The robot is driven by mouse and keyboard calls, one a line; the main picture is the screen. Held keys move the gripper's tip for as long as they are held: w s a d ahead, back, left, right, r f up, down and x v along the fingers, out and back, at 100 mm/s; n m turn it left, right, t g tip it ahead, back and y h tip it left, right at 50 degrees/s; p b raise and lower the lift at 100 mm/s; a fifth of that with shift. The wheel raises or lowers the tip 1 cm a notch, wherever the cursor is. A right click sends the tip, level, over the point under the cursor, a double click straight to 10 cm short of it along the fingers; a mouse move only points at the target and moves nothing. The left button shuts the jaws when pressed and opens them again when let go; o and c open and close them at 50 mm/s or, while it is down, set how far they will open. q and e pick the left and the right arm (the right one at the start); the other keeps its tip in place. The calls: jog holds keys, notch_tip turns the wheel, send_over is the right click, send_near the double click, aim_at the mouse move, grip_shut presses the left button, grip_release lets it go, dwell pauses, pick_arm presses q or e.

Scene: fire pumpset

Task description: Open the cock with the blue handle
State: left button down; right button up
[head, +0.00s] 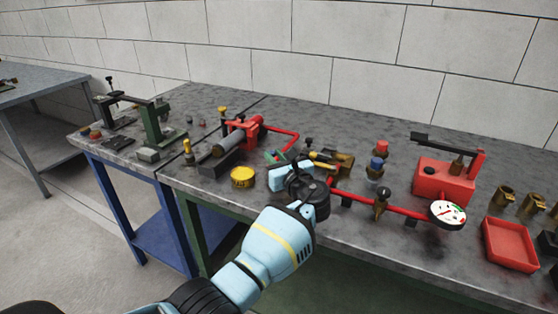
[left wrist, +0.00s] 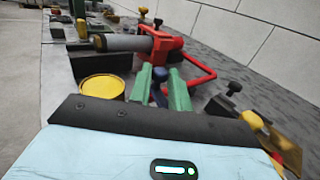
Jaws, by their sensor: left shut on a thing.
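The cock's blue handle (left wrist: 160,90) shows in the left wrist view between the green fingers of my left gripper (left wrist: 162,82). The fingers stand on either side of it, and the gripper is shut on it. In the head view my left gripper (head: 275,157) reaches over the bench beside the red pipe, and its wrist hides most of the handle. The cock's body is hidden, so I cannot tell how far it is turned. My right gripper is not in view.
A red pump (head: 245,130) with a grey cylinder and a yellow cap (head: 242,177) stand left of the gripper. A gauge (head: 447,214), a red tank (head: 443,182) and a red tray (head: 510,245) stand right. A red pipe (head: 400,209) runs along the grey bench.

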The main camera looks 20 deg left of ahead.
pick_arm(q)
jog(key=shift+s+f+n+g+y+b, duration=0.1)
jog(key=shift+s+n+g+y+b, duration=0.1)
jog(key=shift+n+g+y+b, duration=0.35)
jog(key=shift+s+n+g+y+b, duration=0.2)
jog(key=shift+n+g+y, duration=0.3)
jog(key=shift+g, duration=0.35)
jog(key=shift+s+n+g, duration=0.1)
jog(key=shift+n+g, duration=0.25)
jog(key=shift+g, duration=0.15)
jog(key=shift+y+b, duration=0.25)
jog(key=shift+b, duration=0.1)
jog(key=c, duration=1.4)
grip_release()
jog(key=shift+c, duration=0.2)
jog(key=shift+o, duration=0.6)
